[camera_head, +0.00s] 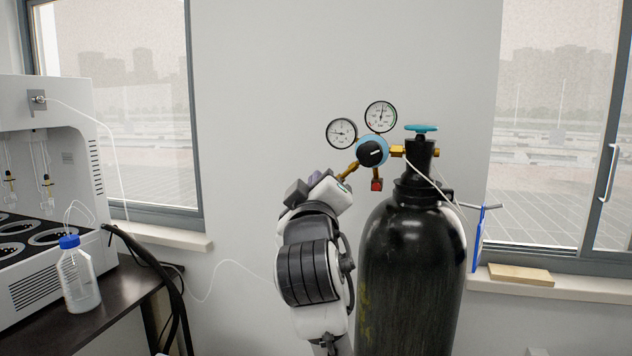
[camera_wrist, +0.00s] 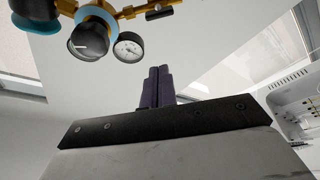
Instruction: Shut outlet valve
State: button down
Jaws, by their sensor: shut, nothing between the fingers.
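A black gas cylinder (camera_head: 412,265) stands upright right of centre in the head view, with a teal handwheel (camera_head: 421,128) on top. Its regulator has two round gauges, a black knob (camera_head: 373,152) with a light-blue ring, and brass fittings. A small red-faced part (camera_head: 377,185) hangs below the knob; I cannot tell which fitting is the outlet valve. In the wrist view the knob (camera_wrist: 88,39) and one gauge (camera_wrist: 128,47) are at the upper left. My gripper (camera_wrist: 159,72) is shut and empty, apart from them in that picture. In the head view its fingertips are hard to make out beside the regulator.
A white instrument (camera_head: 40,200) and a blue-capped bottle (camera_head: 78,275) stand on a dark table at the left. A thin line (camera_head: 225,265) runs from there towards my arm. The wall behind is bare between two windows.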

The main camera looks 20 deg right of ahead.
jog(key=w+d+f+p, duration=0.1)
jog(key=w+d+p, duration=0.2)
jog(key=w+d, duration=0.2)
jog(key=shift+w, duration=0.3)
